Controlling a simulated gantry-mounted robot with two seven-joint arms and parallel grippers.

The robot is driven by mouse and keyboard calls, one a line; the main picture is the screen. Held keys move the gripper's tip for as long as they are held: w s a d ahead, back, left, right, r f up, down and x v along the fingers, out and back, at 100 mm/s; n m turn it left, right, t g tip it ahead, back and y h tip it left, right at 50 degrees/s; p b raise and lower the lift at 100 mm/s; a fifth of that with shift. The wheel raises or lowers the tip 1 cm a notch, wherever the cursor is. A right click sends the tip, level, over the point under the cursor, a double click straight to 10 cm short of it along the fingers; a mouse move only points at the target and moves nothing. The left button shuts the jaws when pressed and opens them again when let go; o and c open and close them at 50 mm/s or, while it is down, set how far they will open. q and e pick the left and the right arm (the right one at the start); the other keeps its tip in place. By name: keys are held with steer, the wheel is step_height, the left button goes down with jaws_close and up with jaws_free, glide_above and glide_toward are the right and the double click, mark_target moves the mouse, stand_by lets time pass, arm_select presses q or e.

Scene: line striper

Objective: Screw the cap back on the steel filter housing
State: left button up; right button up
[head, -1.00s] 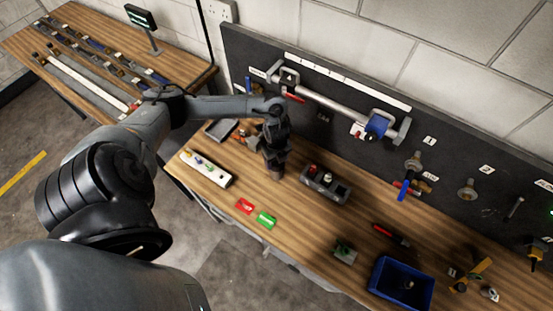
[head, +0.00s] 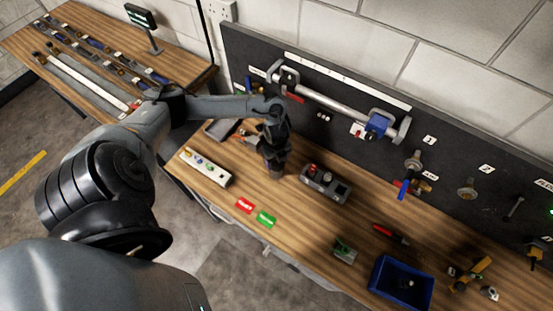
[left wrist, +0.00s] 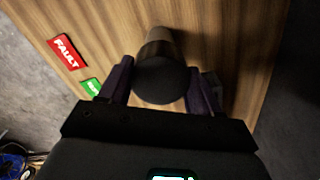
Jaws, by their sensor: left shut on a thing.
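My left gripper (head: 276,160) points down over the bench and is shut on a dark round cap (left wrist: 161,80), with one finger on each side of it in the left wrist view. The steel filter housing (left wrist: 158,42) shows as a shiny cylinder just beyond the cap. Its lower part (head: 276,174) shows under the fingers in the head view, upright on the wood. The cap appears to sit on or right above the housing's top; the seam between them is hidden. My right gripper is not in view.
A grey block with sockets (head: 326,184) stands close right of the gripper. A white strip with coloured parts (head: 205,167) lies to the left. Red (head: 245,206) and green (head: 266,219) labels lie in front. A blue bin (head: 401,284) stands at the right. The black tool board (head: 330,140) rises behind.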

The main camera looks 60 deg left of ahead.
arm_select(q)
steer(key=shift+f, duration=0.1)
steer(key=o, duration=1.1)
steer(key=shift+c, duration=0.7)
